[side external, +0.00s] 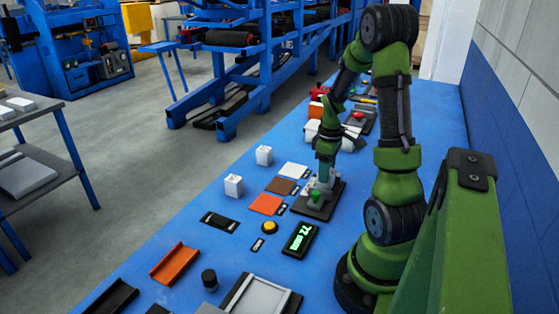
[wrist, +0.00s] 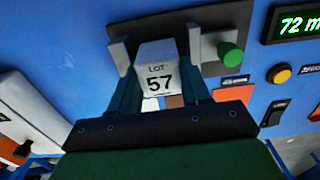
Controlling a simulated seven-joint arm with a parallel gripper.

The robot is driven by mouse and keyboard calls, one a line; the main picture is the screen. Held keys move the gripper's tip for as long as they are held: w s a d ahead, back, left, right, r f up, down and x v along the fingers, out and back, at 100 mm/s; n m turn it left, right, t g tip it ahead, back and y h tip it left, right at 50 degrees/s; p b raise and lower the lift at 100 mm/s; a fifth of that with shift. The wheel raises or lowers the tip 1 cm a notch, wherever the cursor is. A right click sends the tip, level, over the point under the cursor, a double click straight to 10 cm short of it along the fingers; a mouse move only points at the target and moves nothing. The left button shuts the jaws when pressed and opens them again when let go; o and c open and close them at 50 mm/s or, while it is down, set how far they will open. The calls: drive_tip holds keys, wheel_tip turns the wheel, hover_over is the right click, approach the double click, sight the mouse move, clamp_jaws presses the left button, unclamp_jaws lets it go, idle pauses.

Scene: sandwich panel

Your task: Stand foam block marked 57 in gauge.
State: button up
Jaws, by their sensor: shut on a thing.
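The white foam block marked LOT 57 (wrist: 157,78) is between the fingers of my gripper (wrist: 160,72), which is shut on it. The gauge (wrist: 226,18) is a dark plate with light grey uprights and a green knob (wrist: 231,56). In the wrist view the block appears between the uprights; whether it touches the plate or is fully seated cannot be told. In the side view my gripper (side external: 322,175) is low over the gauge (side external: 318,208), and the held block is mostly hidden there.
Two white blocks (side external: 233,185) (side external: 263,155) stand to the left on the blue table. White, brown and orange pads (side external: 266,204) lie beside the gauge. A yellow button (side external: 269,227) and a lit display (side external: 300,239) are in front. An orange tray (side external: 174,263) lies nearer.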

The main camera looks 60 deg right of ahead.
drive_tip(key=shift+f, duration=0.35)
idle(0.4)
drive_tip(key=o, duration=1.4)
drive_tip(key=shift+o, duration=0.2)
drive_tip(key=shift+r, duration=4.3)
